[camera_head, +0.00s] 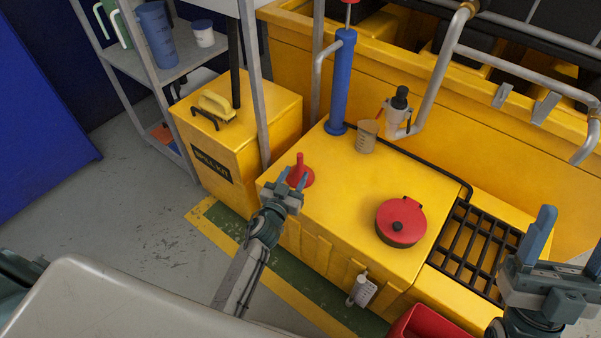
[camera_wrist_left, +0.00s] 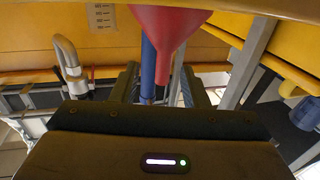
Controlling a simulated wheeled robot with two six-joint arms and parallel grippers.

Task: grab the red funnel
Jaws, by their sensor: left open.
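The red funnel (camera_head: 300,170) stands spout up on the yellow cabinet top (camera_head: 345,185), near its left front corner. My left gripper (camera_head: 293,180) is open right at the near side of the funnel, and its fingers cover part of the funnel. In the left wrist view, which looks upside down, the funnel (camera_wrist_left: 172,30) has its spout running down between the two fingers of the left gripper (camera_wrist_left: 158,88). I cannot tell whether a finger touches the spout. My right gripper (camera_head: 572,235) is open and empty at the right edge, partly cut off.
A grey shelf post rises left of the pump. A yellow spill-kit box (camera_head: 240,130) adjoins at left.

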